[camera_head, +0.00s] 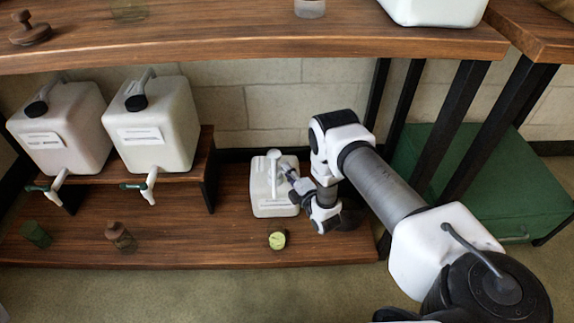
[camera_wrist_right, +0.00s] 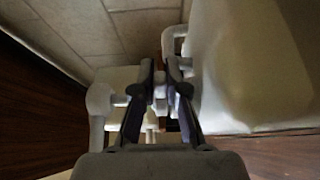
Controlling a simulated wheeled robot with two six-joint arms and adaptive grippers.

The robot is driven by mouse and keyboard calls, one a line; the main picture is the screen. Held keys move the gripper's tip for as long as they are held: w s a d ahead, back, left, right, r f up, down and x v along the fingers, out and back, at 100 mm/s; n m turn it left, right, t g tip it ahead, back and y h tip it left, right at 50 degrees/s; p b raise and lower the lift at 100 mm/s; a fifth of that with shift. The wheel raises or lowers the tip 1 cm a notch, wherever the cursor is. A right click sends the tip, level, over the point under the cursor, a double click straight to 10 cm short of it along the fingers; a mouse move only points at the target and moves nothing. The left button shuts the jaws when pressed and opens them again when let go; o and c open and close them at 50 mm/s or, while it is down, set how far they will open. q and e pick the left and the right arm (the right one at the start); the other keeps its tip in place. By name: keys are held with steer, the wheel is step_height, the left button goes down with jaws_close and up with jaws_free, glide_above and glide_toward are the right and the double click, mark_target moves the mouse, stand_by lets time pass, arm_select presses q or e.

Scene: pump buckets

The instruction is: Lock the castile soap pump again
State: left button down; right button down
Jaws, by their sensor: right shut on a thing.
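A white jug (camera_head: 262,202) with a label low on its front stands on the lower wooden shelf. A white pump (camera_head: 273,154) with a round head rises from its top; I take it for the castile soap pump, though the label is too small to read. My right gripper (camera_head: 287,172) reaches in from the right at the jug's top, beside the pump. In the wrist view the right gripper (camera_wrist_right: 160,88) is shut on a small white part, seemingly of the pump; its fingers hide most of it. Whether the pump is locked cannot be told. My left gripper is not in view.
Two white jugs (camera_head: 60,130) (camera_head: 160,128) with green-handled taps stand on a small riser to the left. The upper shelf (camera_head: 230,38) hangs above.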

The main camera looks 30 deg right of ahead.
steer(key=shift+s+a+m+h, duration=0.2)
steer(key=shift+m+h, duration=0.4)
steer(key=shift+h, duration=0.3)
steer(key=shift+d+f, duration=0.1)
steer(key=c, duration=1.5)
jaws_free()
steer(key=shift+o, duration=0.2)
steer(key=shift+s, duration=0.1)
steer(key=s+a, duration=0.1)
steer(key=s, duration=0.6)
steer(key=shift+s+a, duration=0.15)
steer(key=shift+a, duration=0.05)
